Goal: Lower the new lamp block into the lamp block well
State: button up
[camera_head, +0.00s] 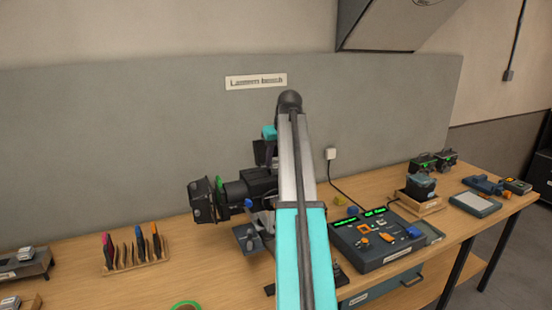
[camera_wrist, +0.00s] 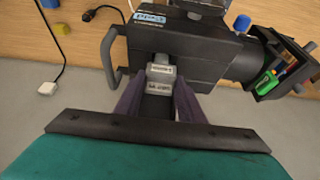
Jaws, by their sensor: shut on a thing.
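The grey lamp block (camera_wrist: 160,75) with small labels is between the two purple-grey fingers of my gripper (camera_wrist: 158,95) in the wrist view. My gripper is shut on it. The block overlaps the black lantern housing (camera_wrist: 195,52), at a dark recess in its middle. I cannot tell how far the block is inside the recess, or whether it touches the walls. The well itself is mostly hidden by the block and fingers.
A lighting console (camera_head: 378,242) with green displays stands to the right of the lantern. A wooden rack of tools (camera_head: 135,262) is to the left. A container in a wooden tray (camera_head: 420,206) and a grey tablet-like panel (camera_head: 475,204) lie farther right. A green tape ring (camera_head: 186,305) lies in front.

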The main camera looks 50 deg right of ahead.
jog(key=shift+f, duration=0.7)
dwell(0.7)
jog(key=o, duration=1.6)
jog(key=shift+o, duration=0.2)
jog(key=shift+r, duration=0.15)
jog(key=shift+r+p, duration=2.1)
jog(key=shift+r, duration=1.75)
